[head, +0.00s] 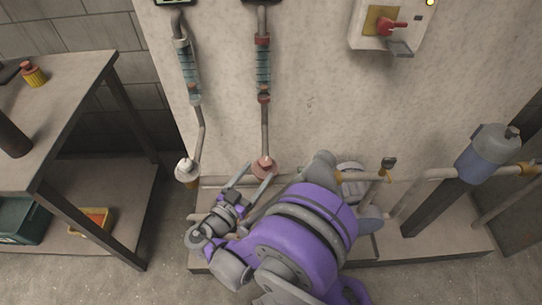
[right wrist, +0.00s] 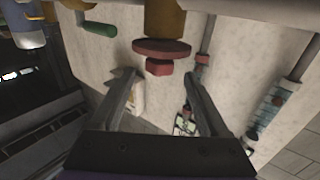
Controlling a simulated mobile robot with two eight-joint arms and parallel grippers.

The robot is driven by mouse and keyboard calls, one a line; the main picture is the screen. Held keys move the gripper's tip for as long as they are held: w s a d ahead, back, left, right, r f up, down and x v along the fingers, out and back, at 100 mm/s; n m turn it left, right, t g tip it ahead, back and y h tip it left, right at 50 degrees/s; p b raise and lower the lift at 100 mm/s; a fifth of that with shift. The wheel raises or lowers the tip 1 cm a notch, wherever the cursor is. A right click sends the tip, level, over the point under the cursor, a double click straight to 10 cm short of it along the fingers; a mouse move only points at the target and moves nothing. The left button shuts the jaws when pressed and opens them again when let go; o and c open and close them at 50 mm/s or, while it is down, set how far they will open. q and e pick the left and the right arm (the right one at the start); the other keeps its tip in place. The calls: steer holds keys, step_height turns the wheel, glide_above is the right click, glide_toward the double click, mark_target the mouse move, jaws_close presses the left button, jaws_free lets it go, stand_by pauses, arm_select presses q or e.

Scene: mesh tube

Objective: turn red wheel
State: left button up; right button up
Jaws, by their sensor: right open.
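The red wheel (head: 264,166) sits at the foot of the right-hand vertical pipe, low on the pale wall panel. In the right wrist view the red wheel (right wrist: 162,49) is a flat disc with a small red hub, just beyond my fingertips. My right gripper (head: 260,176) is open, with nothing held. Its two fingers point up toward the wheel. In the right wrist view the right gripper (right wrist: 161,75) has its fingers spread to either side of the hub; I cannot tell whether they touch it. My left gripper is not in view.
A white valve wheel (head: 187,168) is on the pipe to the left. A control box (head: 371,42) with a red switch (head: 390,27) hangs at upper right. A grey tank (head: 488,152) stands at right. A workbench (head: 62,75) with a lower shelf fills the left side.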

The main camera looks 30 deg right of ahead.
mark_target(269, 158)
steer(key=b+x, duration=0.1)
steer(key=x, duration=0.8)
steer(key=shift+a, duration=0.1)
jaws_close()
